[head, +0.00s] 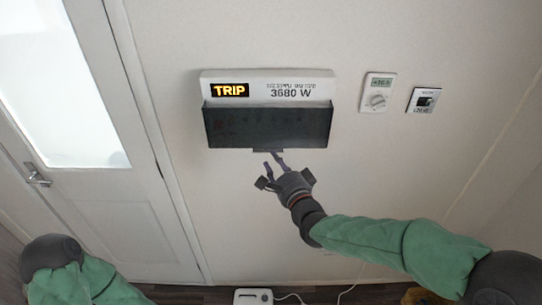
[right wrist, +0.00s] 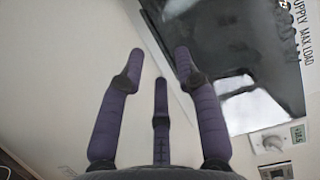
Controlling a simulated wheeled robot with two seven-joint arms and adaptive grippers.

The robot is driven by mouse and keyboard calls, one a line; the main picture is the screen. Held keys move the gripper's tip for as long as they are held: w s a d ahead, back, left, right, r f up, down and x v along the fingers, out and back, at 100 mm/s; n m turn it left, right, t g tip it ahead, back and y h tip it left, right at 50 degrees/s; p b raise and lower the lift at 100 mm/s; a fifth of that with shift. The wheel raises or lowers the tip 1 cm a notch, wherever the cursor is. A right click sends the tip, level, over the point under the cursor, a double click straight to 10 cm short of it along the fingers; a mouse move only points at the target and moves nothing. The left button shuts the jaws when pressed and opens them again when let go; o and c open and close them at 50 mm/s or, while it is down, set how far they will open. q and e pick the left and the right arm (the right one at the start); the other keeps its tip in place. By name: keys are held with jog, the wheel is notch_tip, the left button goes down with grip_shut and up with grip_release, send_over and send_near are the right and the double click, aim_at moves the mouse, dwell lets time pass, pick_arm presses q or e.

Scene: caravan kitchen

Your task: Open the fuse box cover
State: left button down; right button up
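The fuse box (head: 318,87) is on the wall, with a white top strip showing a lit TRIP display and "3680 W". Its dark smoked cover (head: 262,126) hangs down over the lower part and looks closed. A small tab (head: 268,150) sticks out at the middle of its lower edge. My right gripper (head: 273,162) is just below that tab, fingers pointing up. In the right wrist view its purple fingers (right wrist: 160,62) are spread with nothing between them, and the glossy cover (right wrist: 235,50) lies beyond, to the upper right. Contact with the tab cannot be told. My left gripper is out of view.
A thermostat with a dial (head: 377,92) and a small dark-screened wall panel (head: 423,100) are right of the fuse box. A white door (head: 105,200) with a handle is at left. A white device (head: 253,297) with a cable stands low down. The wall below the box is clear.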

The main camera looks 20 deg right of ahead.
jog(key=shift+w+a, duration=0.15)
jog(key=shift+w, duration=0.75)
jog(key=shift+w+a, duration=0.1)
jog(key=shift+w, duration=0.75)
grip_shut()
